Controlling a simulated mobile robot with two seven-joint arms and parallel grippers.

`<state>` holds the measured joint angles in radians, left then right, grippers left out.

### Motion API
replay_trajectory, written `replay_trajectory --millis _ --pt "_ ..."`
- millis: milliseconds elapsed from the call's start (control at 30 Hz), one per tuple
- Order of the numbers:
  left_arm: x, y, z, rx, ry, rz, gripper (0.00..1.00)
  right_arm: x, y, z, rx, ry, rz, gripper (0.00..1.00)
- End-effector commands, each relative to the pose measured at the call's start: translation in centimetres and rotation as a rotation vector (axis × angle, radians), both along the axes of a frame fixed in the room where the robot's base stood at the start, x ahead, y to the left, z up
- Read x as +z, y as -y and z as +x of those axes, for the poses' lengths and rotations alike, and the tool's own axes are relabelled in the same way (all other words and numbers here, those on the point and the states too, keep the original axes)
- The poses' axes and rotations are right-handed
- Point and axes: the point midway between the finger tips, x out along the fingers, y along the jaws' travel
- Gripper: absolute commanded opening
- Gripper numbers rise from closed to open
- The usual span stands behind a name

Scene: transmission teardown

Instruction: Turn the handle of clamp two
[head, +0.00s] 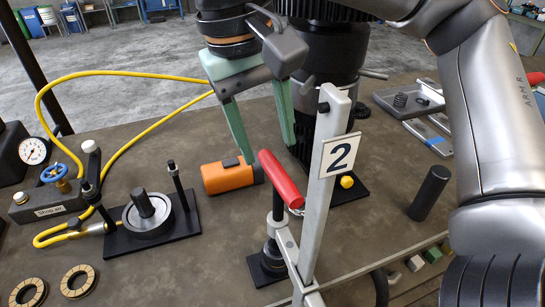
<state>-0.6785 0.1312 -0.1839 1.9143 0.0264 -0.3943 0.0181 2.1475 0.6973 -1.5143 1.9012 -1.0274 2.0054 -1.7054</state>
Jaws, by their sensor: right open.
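Clamp two is the grey metal post (320,200) in the front middle, with a white sign (341,154) marked "2". Its red handle (281,180) slants from upper left to lower right beside the post. My right gripper (269,152) points down with two green fingers. It is open and empty. Its fingertips show just above and behind the upper end of the handle; I cannot tell the exact gap in depth. My left gripper is not in view.
An orange cylinder (228,177) lies left of the handle. A press stand (150,220), pressure gauge (33,151) and yellow hose (120,155) are at left. A dark cylinder (429,194) stands at right. A black transmission part (318,75) stands behind the clamp.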

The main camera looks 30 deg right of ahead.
Motion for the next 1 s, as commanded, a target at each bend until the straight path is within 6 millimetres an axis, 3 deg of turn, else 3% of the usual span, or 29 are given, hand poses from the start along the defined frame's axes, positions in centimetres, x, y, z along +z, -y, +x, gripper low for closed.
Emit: replay_trajectory --millis 100,300,667,1000 --pt "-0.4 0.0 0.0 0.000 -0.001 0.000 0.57 -2.3 0.5 -0.1 -0.002 -0.003 -0.002 0.58" --pt "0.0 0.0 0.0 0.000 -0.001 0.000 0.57 -4.0 0.9 -0.1 -0.002 0.000 -0.002 0.58" --pt "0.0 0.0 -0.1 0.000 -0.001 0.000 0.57 -4.5 0.9 -0.1 -0.002 0.000 -0.001 0.56" --pt "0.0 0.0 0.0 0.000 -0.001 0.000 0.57 -4.4 0.9 -0.1 -0.002 0.000 -0.001 0.18"
